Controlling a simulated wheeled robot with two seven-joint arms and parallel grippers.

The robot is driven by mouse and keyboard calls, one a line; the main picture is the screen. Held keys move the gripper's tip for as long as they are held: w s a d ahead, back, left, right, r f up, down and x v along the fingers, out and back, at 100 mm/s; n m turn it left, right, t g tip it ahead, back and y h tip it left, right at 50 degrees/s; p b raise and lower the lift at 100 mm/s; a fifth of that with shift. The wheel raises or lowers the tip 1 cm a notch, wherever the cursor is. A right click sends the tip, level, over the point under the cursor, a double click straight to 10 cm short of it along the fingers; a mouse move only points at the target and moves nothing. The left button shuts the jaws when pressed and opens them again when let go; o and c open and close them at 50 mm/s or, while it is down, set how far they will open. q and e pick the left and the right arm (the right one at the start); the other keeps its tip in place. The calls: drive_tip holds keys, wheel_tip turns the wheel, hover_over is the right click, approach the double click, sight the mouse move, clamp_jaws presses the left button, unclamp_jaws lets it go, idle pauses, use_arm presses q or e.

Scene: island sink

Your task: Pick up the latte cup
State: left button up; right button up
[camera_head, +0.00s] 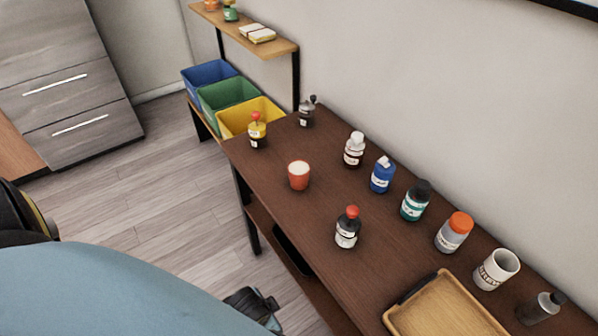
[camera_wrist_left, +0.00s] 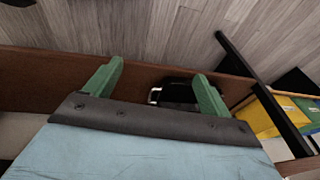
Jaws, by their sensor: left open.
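The latte cup, a small orange-red cup (camera_head: 298,176) with a pale top, stands upright on the dark brown table (camera_head: 325,208) in the head view. It does not show in the left wrist view. My left gripper (camera_wrist_left: 157,86) is open, its two green fingers spread wide with nothing held between them. In the head view, my light blue arm crosses the lower left, off the table's front side. A dark part at its end shows, but the fingers cannot be made out there. The cup is apart from the arm, farther up the picture. My right gripper is not in view.
Several bottles and a white mug (camera_head: 497,269) line the wall side. A wooden tray (camera_head: 398,301) lies at the lower right. Table around the cup is clear.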

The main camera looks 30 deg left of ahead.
use_arm(q)
drive_tip(key=w+r+m+t, duration=0.1)
drive_tip(key=w+r+m, duration=0.1)
drive_tip(key=w+r, duration=0.35)
drive_tip(key=m+t+y+p, duration=0.2)
drive_tip(key=m+t+y, duration=0.5)
drive_tip(key=m, duration=1.5)
approach(298, 178)
drive_tip(key=shift+m+t+h, duration=0.4)
drive_tip(key=shift+m+t, duration=0.1)
drive_tip(key=x, duration=0.3)
drive_tip(key=b+x, duration=0.1)
drive_tip(key=x, duration=0.3)
drive_tip(key=shift+w+a+r+b, duration=0.15)
drive_tip(key=shift+a+b, duration=0.15)
drive_tip(key=shift+a, duration=0.25)
drive_tip(key=x, duration=0.2)
drive_tip(key=f+b+x, duration=0.1)
drive_tip(key=x, duration=0.2)
drive_tip(key=shift+d+b, duration=0.1)
drive_tip(key=shift+b, duration=0.2)
drive_tip(key=shift+w+f, duration=0.1)
drive_tip(key=shift+w, duration=0.15)
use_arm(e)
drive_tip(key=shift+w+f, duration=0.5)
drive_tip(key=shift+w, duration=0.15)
use_arm(q)
drive_tip(key=c, duration=1.2)
